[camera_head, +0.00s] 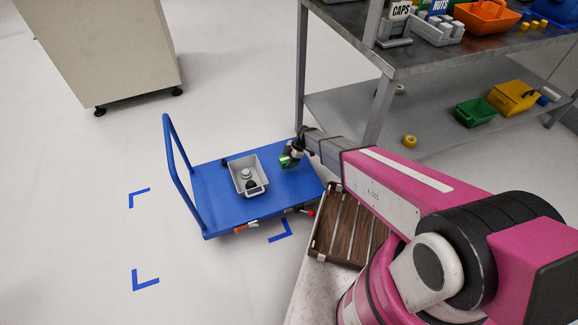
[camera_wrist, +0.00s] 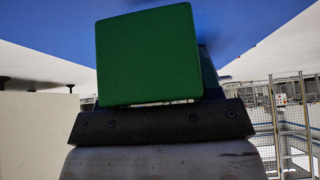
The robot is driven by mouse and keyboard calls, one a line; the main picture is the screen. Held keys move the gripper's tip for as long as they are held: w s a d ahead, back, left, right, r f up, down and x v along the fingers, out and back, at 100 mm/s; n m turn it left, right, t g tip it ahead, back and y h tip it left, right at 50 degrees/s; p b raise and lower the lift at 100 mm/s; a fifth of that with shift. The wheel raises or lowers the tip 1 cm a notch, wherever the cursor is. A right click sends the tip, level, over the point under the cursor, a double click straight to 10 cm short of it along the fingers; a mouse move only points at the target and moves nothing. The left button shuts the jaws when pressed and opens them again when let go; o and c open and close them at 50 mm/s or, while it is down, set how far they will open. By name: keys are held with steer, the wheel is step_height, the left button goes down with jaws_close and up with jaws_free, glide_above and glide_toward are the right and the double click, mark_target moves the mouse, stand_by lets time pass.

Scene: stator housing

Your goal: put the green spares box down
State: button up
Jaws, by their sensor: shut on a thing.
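The green spares box (camera_wrist: 148,55) fills the upper middle of the wrist view, held at the jaws of my gripper (camera_wrist: 160,122). In the head view my gripper (camera_head: 296,150) is shut on the small green box (camera_head: 287,161), over the right part of the blue cart (camera_head: 210,205). Most of the box is hidden by the gripper there. The blue deck also shows behind the box in the wrist view (camera_wrist: 250,25). I cannot tell whether the box touches the deck.
A grey bin (camera_head: 262,188) with parts in it stands mid-deck, left of my gripper. The cart's handle (camera_head: 167,150) rises at the left. A workbench (camera_head: 430,62) stands at the right; its lower shelf holds another green bin (camera_head: 475,112) and a yellow one (camera_head: 513,96).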

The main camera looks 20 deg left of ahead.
steer(key=shift+w+d+f, duration=0.4)
steer(key=shift+w+f, duration=0.25)
steer(key=shift+w, duration=0.05)
steer(key=shift+f, duration=1.85)
steer(key=shift+f, duration=0.1)
steer(key=o, duration=1.1)
steer(key=shift+c, duration=0.2)
steer(key=v, duration=1.2)
